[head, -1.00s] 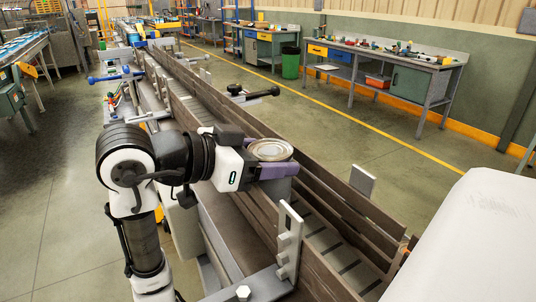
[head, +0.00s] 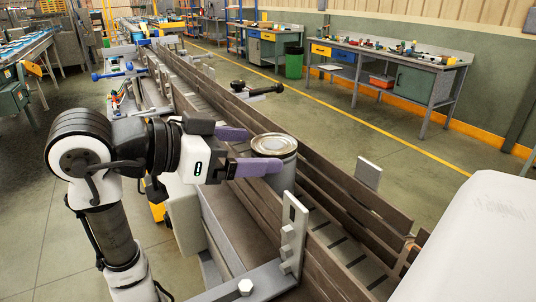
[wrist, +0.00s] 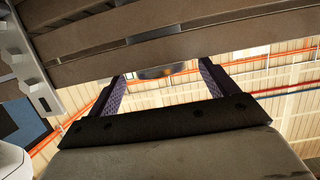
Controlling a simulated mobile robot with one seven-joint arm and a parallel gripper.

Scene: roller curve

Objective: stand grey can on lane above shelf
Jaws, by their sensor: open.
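The grey can (head: 275,158) stands upright between the slatted side rails of the lane (head: 340,248), its round lid facing up. Its foot is hidden behind the near rail, so I cannot see what it rests on. My gripper (head: 264,149) is open, with its two purple fingers spread on the can's left side. The lower finger's tip overlaps the can's side in the head view; I cannot tell if it touches. In the wrist view my gripper (wrist: 162,72) has both fingers apart below the rail slats. A flat brown ledge (head: 232,228) runs along the lane's near side; it may be the shelf.
A grey upright bracket (head: 291,232) stands just in front of the can on the near rail. Another grey plate (head: 368,173) stands at the far rail. A white rounded body (head: 480,245) fills the lower right. A workbench (head: 395,75) stands far behind.

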